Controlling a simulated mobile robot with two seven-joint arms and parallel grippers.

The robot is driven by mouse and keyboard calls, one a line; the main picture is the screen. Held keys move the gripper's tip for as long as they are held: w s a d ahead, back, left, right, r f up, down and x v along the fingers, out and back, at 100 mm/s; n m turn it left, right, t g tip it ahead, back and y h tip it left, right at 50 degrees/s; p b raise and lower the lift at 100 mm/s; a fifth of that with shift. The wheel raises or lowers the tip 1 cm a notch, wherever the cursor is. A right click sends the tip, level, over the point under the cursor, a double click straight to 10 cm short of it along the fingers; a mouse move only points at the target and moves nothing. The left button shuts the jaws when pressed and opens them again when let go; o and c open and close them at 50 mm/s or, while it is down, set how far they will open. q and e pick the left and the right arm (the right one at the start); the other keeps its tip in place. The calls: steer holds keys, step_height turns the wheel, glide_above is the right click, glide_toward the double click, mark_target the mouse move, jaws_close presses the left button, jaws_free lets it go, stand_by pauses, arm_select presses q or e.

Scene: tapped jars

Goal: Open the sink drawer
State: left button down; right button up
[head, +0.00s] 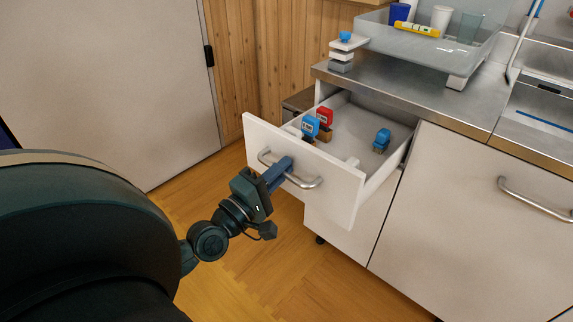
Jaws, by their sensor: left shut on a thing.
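The white drawer (330,187) below the steel counter is pulled out, and its inside shows. Its metal bar handle (305,182) is on the front panel. My left gripper (281,171) is at the handle, with its fingers shut on the bar near its middle. Inside the drawer are a blue-topped stamp-like item (311,126) and a red-topped one (325,120) at the left, and another blue one (382,138) at the right. My right gripper is not in view.
The steel counter (420,95) above holds a clear tray (425,52) with cups. A closed cabinet front with a handle (535,198) stands to the right. A grey-white door (110,70) is at the left. Wooden floor (285,270) in front of the drawer is clear.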

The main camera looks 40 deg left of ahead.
arm_select(q)
steer(key=shift+s, duration=0.3)
steer(key=c, duration=1.8)
jaws_free()
steer(key=shift+c, duration=0.2)
steer(key=v, duration=1.3)
steer(key=shift+s+a, duration=0.1)
